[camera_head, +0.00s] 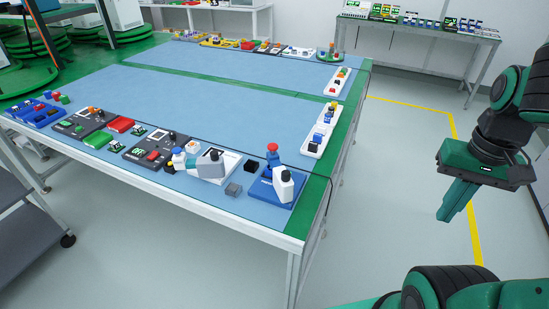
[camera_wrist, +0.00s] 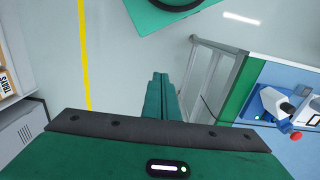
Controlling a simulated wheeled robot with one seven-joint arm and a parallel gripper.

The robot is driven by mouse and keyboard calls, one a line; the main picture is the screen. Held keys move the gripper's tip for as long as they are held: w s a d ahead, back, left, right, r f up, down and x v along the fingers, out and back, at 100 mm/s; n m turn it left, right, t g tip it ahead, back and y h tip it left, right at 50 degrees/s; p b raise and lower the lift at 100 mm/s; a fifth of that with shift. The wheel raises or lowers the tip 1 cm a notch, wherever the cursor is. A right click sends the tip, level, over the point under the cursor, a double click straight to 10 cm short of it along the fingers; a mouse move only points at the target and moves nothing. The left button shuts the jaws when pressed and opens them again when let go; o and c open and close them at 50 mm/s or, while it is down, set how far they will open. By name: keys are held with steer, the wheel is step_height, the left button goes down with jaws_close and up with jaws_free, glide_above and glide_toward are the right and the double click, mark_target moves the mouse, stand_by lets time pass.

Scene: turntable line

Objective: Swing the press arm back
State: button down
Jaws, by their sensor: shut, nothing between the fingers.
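A small press-like device with a blue base (camera_head: 264,189), a blue upright with a red knob (camera_head: 272,147) and a white, dark-topped part (camera_head: 283,187) stands at the table's near right corner. I cannot tell for sure which part is the press arm. In the wrist view the red knob (camera_wrist: 296,136) and the white part (camera_wrist: 270,101) show at the right edge. My gripper (camera_head: 447,217) is shut and empty, pointing down over the floor, well to the right of the table and apart from the device. Its closed fingers also show in the wrist view (camera_wrist: 160,76).
The blue-topped table (camera_head: 210,95) has a green border and carries several trays along its near edge. A grey-white device (camera_head: 210,167) and a dark block (camera_head: 249,166) stand left of the press. White trays (camera_head: 320,130) line the right side. The floor right of the table is clear.

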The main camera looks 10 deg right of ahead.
steer(key=shift+w+f, duration=0.2)
steer(key=shift+w, duration=0.15)
